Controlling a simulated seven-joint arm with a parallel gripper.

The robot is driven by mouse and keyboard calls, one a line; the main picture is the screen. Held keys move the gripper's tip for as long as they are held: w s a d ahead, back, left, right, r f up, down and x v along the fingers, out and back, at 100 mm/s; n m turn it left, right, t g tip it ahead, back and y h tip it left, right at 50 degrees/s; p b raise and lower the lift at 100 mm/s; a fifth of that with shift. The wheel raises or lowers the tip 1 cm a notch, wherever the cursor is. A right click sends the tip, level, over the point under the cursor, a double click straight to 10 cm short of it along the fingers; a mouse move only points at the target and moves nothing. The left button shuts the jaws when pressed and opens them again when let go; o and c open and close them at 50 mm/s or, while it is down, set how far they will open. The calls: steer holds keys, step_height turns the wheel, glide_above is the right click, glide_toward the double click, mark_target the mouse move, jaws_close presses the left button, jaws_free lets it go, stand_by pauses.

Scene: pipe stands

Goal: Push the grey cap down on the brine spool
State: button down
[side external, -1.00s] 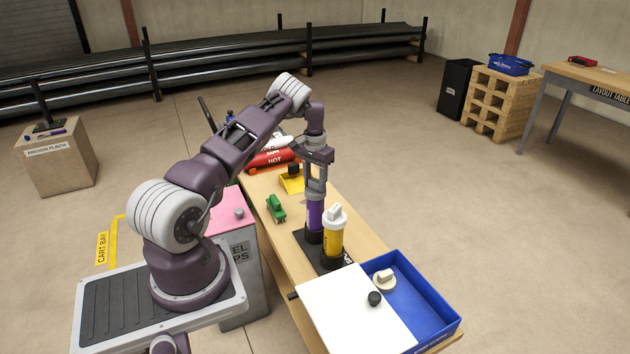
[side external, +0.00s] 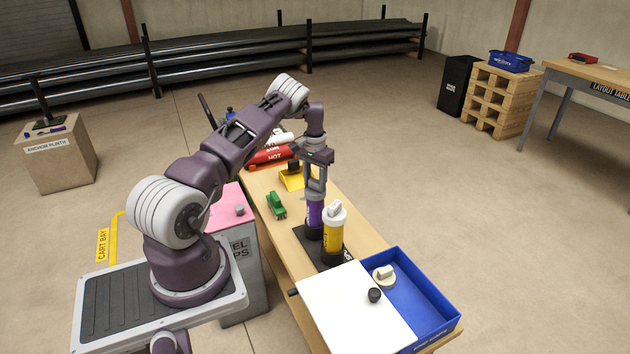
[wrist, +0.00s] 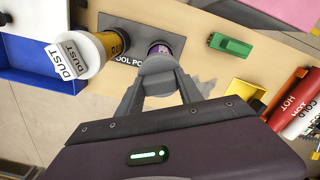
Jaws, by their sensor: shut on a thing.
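A purple spool (side external: 315,214) stands upright on a black base plate on the bench; its label is not readable, so I cannot confirm it is the brine one. My gripper (side external: 316,190) points down directly above it. In the wrist view my gripper (wrist: 160,88) is shut on a round grey cap (wrist: 157,66). The cap covers most of the purple spool (wrist: 160,47). The cap appears to sit at the spool's top, but I cannot tell how far it is seated.
A yellow spool (side external: 333,236) with a white cap marked DUST (wrist: 68,60) stands close beside the purple one. A green block (side external: 276,205), yellow tray (side external: 292,181) and red HOT cylinder (side external: 270,157) lie behind. A blue tray (side external: 437,304) is in front.

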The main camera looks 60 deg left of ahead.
mark_target(315, 181)
steer(key=c, duration=0.7)
jaws_free()
steer(key=shift+r, duration=3.75)
